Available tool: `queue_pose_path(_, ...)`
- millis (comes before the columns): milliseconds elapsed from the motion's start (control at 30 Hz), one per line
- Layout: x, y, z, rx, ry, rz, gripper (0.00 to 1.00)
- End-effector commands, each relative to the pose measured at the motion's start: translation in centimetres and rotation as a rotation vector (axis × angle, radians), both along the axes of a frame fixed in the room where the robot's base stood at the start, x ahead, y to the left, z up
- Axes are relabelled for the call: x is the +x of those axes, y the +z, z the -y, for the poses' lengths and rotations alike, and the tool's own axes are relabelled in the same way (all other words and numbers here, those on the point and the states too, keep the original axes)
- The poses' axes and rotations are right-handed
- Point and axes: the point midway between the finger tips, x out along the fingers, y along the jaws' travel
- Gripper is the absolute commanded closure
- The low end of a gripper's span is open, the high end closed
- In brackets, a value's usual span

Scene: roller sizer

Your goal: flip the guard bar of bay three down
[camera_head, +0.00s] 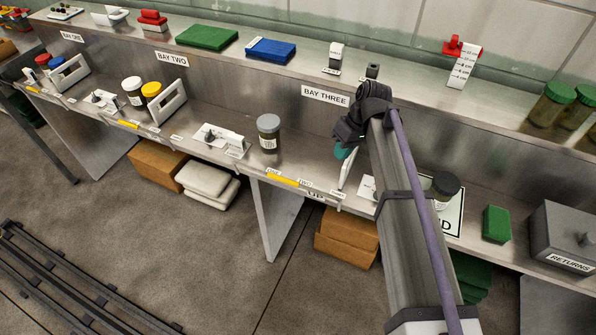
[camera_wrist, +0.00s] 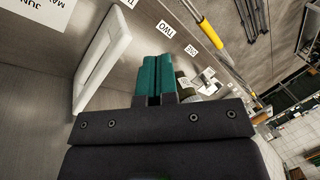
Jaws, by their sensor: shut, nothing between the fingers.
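The bay three guard bar (camera_head: 347,170) is a white bar that shows beside my arm near the front edge of the bench, standing up from it. My gripper (camera_head: 343,151) has teal fingers, which are closed together and empty. In the wrist view the gripper (camera_wrist: 158,62) is to the right of the frame, with a gap showing between them. My arm hides part of bay three in the head view. The BAY THREE label (camera_head: 325,96) is on the back panel.
A grey-lidded jar (camera_head: 269,134) stands left of my gripper. A dark-lidded jar (camera_head: 444,188), a green block (camera_head: 496,224) and the grey RETURNS box (camera_head: 566,236) are to the right. A yellow strip (camera_head: 283,180) runs along the front edge. Bay two has a similar white frame (camera_head: 170,101).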

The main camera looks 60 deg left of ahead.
Motion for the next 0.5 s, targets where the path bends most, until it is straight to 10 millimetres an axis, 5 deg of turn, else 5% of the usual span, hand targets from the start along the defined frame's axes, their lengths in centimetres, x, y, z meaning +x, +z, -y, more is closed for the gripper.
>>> queue_pose_path(33, -1.7, -0.2, -4.4, 0.031, 0.116, -0.03, 1.0)
queue_pose_path(133, -3.5, 0.4, -10.4, 0.13, 0.366, -0.106, 1.0)
queue_pose_path(300, -3.9, 1.1, -10.5, 0.251, 0.604, -0.157, 1.0)
queue_pose_path(500, -3.8, 1.1, -10.4, 0.265, 0.637, -0.152, 1.0)
